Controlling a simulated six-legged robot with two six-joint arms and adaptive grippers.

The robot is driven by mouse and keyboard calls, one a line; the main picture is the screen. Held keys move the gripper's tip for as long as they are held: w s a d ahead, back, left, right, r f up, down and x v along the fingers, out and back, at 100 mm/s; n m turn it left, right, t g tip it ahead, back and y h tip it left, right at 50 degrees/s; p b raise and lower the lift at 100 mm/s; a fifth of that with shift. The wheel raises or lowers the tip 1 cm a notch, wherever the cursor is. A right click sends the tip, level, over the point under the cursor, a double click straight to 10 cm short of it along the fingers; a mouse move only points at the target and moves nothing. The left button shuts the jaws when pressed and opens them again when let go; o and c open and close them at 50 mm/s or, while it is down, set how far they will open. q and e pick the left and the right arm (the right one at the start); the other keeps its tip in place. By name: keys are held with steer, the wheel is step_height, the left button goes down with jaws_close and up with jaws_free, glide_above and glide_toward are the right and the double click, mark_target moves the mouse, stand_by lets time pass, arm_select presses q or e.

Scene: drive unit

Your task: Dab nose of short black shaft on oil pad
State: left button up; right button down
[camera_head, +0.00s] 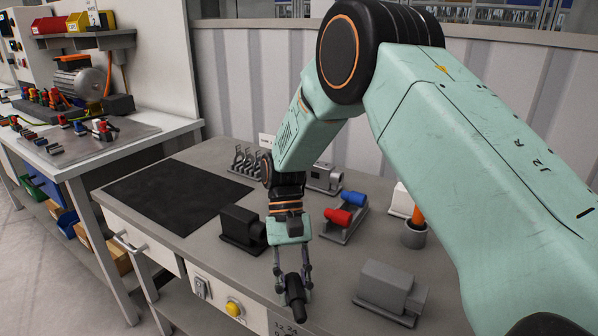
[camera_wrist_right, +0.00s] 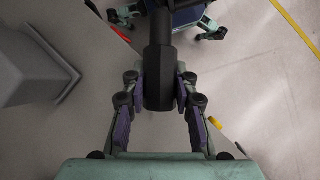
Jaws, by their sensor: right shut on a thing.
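My right gripper (camera_head: 293,282) is shut on a short black shaft (camera_head: 295,296), held near the front edge of the grey bench (camera_head: 200,238). In the right wrist view, the fingers of the right gripper (camera_wrist_right: 158,92) close on both sides of the shaft (camera_wrist_right: 158,60). The shaft is stepped, with a thicker part between the fingers and a thinner part beyond. I cannot tell which item is the oil pad; a large flat black mat (camera_head: 172,194) lies on the left of the bench. My left gripper is not in view.
A black block (camera_head: 238,226) stands just left of my right gripper, and a grey block (camera_head: 386,284) to its right. A yellow button (camera_head: 234,307) is on the bench front.

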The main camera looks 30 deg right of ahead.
steer(key=w+d+r+m+t+p, duration=0.2)
steer(key=w+d+m+t, duration=0.2)
steer(key=d+m, duration=0.4)
steer(key=w+d+r+m+t+y+p, duration=0.1)
steer(key=w+d+m+t, duration=0.3)
steer(key=d+m, duration=0.4)
steer(key=w+d+r+m+t+y+p, duration=0.1)
steer(key=w+d+r+m+t+p, duration=0.2)
steer(key=d+m, duration=0.4)
steer(key=shift+w+d+r+m+t+p, duration=0.2)
steer(key=shift+w+d+p, duration=0.1)
steer(key=shift+w, duration=0.15)
steer(key=shift+w+d+r+m+t+p, duration=0.15)
steer(key=shift+w+d+m+t+p, duration=0.1)
steer(key=shift+w, duration=0.2)
steer(key=m, duration=0.1)
steer(key=w+m+h, duration=0.1)
steer(key=shift+w+d+r+m+t, duration=0.1)
steer(key=shift+w+d+m+t, duration=0.05)
steer(key=shift+d+m+t, duration=0.2)
steer(key=shift+w, duration=0.1)
